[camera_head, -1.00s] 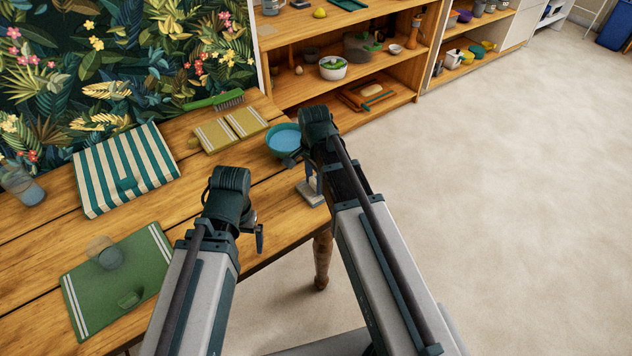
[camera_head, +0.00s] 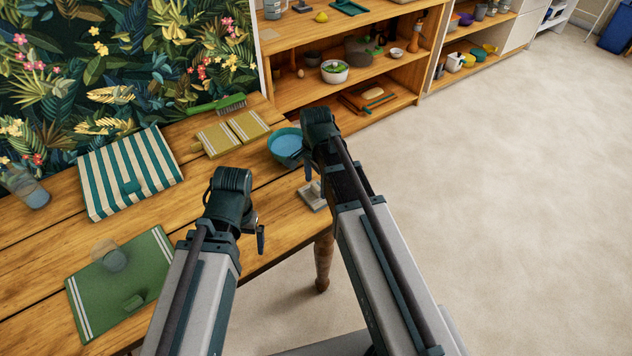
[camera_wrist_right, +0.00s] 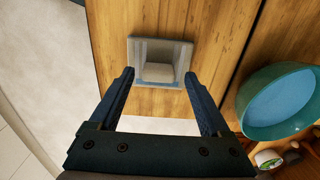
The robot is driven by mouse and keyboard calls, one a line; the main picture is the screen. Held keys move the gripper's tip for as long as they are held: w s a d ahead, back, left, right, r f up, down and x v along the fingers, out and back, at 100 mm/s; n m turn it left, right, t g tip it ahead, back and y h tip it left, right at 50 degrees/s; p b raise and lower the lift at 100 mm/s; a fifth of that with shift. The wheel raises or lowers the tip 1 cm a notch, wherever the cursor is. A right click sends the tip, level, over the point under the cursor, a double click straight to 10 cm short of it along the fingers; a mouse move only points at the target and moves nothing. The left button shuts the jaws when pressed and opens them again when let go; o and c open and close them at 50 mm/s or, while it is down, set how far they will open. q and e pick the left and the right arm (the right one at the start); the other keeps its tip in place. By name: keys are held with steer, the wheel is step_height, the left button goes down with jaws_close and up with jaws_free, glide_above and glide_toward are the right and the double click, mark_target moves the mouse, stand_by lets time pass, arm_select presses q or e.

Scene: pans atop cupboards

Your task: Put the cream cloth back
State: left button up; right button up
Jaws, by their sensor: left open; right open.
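A cream-and-teal striped cloth (camera_head: 150,165) lies flat on the table at the left in the head view. No plain cream cloth stands out. A small pale grey square piece with a raised block (camera_head: 318,203) is at the table's right edge. It also shows in the right wrist view (camera_wrist_right: 160,48), just beyond and between my right fingertips. I cannot tell what it is made of. My right gripper (camera_wrist_right: 158,77) is open and empty above the table edge. My left gripper (camera_head: 258,232) is open near the table's front edge, its fingertips mostly hidden by the wrist.
A blue bowl (camera_head: 286,143) stands close beside my right gripper. Yellow striped pieces (camera_head: 218,139), a green brush (camera_head: 215,106) and a green mat (camera_head: 98,283) with a glass (camera_head: 110,257) are on the table. Wooden shelves (camera_head: 300,91) stand behind. The floor at right is clear.

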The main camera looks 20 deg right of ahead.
mark_target(316, 186)
arm_select(q)
step_height(316, 186, up, 10)
steer(key=p, duration=0.9)
steer(key=shift+r, duration=0.25)
arm_select(e)
step_height(316, 186, up, 10)
steer(key=shift+r, duration=0.2)
arm_select(q)
steer(key=shift+f, duration=0.2)
arm_select(e)
steer(key=shift+f, duration=0.15)
arm_select(q)
step_height(316, 186, down, 12)
steer(key=b, duration=1.1)
steer(key=shift+b, duration=0.4)
arm_select(e)
step_height(316, 186, down, 12)
arm_select(q)
steer(key=shift+r, duration=0.2)
